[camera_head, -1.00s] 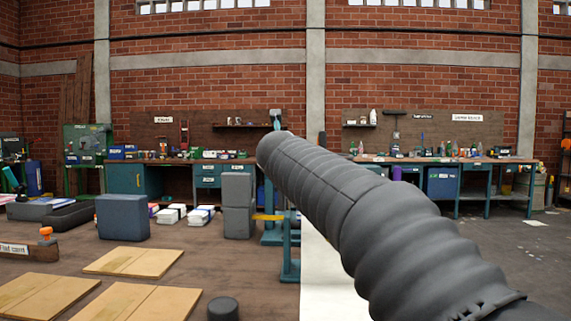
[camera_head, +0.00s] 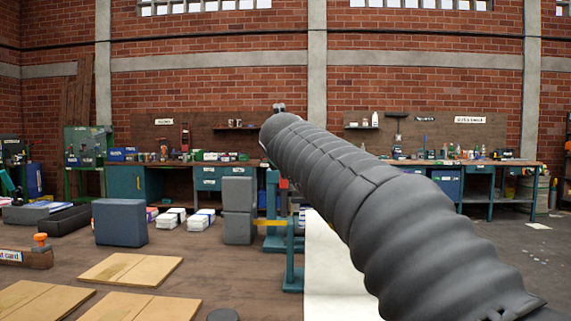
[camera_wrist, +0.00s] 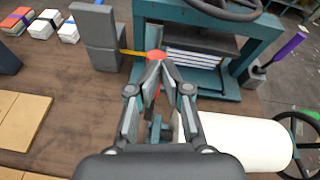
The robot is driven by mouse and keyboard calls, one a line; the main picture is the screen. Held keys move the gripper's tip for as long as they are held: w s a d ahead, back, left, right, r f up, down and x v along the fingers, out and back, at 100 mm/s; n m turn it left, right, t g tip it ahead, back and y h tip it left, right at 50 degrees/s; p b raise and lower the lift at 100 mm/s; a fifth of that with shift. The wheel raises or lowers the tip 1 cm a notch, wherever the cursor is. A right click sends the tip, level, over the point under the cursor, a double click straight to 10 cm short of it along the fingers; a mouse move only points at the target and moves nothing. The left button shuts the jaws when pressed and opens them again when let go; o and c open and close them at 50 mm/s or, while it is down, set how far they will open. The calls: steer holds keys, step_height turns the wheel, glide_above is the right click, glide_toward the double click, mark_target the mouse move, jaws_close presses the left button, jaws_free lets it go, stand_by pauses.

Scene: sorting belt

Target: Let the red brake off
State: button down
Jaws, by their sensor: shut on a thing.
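The red brake (camera_wrist: 156,54) shows as a rounded red top in the wrist view, at the front of a teal machine frame (camera_wrist: 205,78). My gripper (camera_wrist: 158,66) has its two fingers brought together at the red part and is shut on it. The fingers hide its lower part, so I cannot tell how the brake is set. In the head view a small red patch (camera_head: 284,183) shows beside my arm, by the teal frame (camera_head: 292,265). My gripper is hidden behind my arm there.
A yellow bar (camera_wrist: 133,53) runs beside the red part towards grey blocks (camera_wrist: 98,40). A white roll (camera_wrist: 235,143) lies close on the right, with a handwheel (camera_wrist: 300,140) at its end. Wooden boards (camera_head: 130,268) lie on the table at left.

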steer(key=shift+w+d+f, duration=0.1)
steer(key=shift+w+f, duration=0.05)
steer(key=shift+w, duration=0.2)
step_height(320, 180, up, 10)
steer(key=s, duration=0.1)
steer(key=shift+s, duration=0.2)
stand_by(0.3)
stand_by(0.4)
